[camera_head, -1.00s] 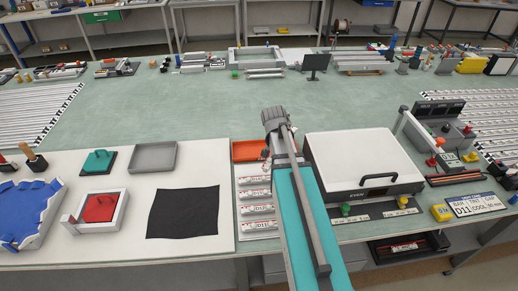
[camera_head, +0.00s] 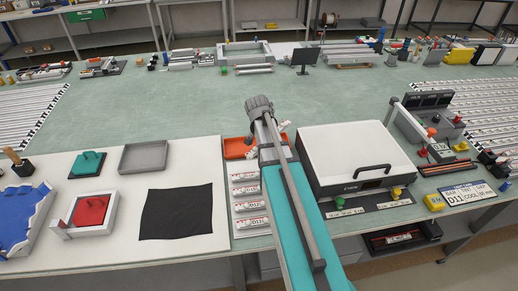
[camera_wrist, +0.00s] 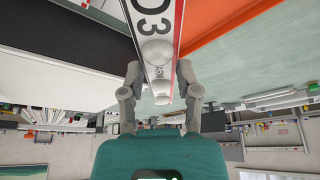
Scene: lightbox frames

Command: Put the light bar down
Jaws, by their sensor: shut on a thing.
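In the wrist view my gripper (camera_wrist: 158,88) is shut on a white light bar (camera_wrist: 155,20) with rounded white domes and a printed label ending in "3". The bar runs lengthwise between the two grey fingers, and its upper end leaves the picture. An orange tray (camera_wrist: 230,22) lies beside it there. In the head view my arm hides most of the gripper and the held bar. The same orange tray (camera_head: 238,156) lies left of the arm, above a pale rack (camera_head: 240,233) of several labelled light bars (camera_head: 251,205).
A white-topped lightbox (camera_head: 350,150) with a black handle stands right of my arm. A black cloth (camera_head: 176,212), a grey tray (camera_head: 150,157) and a red block in a white frame (camera_head: 90,210) lie on the white mat at left. The green bench (camera_head: 165,110) behind is largely clear.

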